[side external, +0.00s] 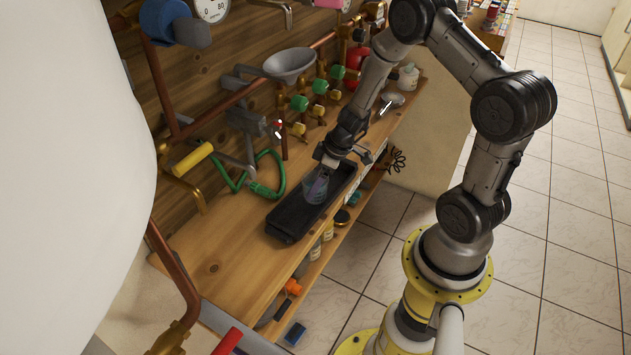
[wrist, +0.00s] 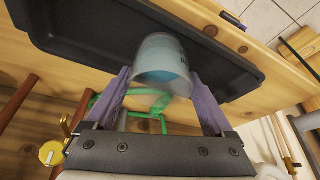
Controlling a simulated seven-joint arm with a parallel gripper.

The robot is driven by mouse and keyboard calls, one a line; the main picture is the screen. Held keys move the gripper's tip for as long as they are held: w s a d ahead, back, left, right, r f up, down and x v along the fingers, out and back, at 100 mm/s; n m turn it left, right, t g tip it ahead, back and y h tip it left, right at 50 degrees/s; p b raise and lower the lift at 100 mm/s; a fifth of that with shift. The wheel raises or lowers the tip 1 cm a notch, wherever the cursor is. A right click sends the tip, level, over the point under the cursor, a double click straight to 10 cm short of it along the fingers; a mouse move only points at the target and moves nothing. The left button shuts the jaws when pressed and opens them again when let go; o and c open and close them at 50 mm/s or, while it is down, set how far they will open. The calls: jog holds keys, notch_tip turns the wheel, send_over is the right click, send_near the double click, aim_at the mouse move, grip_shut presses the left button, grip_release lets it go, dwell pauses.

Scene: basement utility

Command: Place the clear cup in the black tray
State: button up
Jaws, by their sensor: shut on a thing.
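The clear cup (wrist: 163,62) is see-through with a bluish tint and sits between the two purple fingers of my gripper (wrist: 163,92) in the wrist view. My gripper is shut on it. In the side view my gripper (side external: 318,180) points down over the black tray, with the cup (side external: 313,192) below the wrist. The black tray (side external: 287,222) is long and shallow and lies on the wooden bench; it also fills the upper part of the wrist view (wrist: 80,38). The cup overlaps the tray in both views; I cannot tell whether it touches the tray floor.
The wooden bench (side external: 215,240) is clear left of the tray. A green hose (side external: 265,188), pipes and green-handled valves (side external: 299,103) line the wall behind. A lower shelf below the bench's front edge holds several small items.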

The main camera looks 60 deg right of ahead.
jog(key=shift+f, duration=0.1)
jog(key=o, duration=1.5)
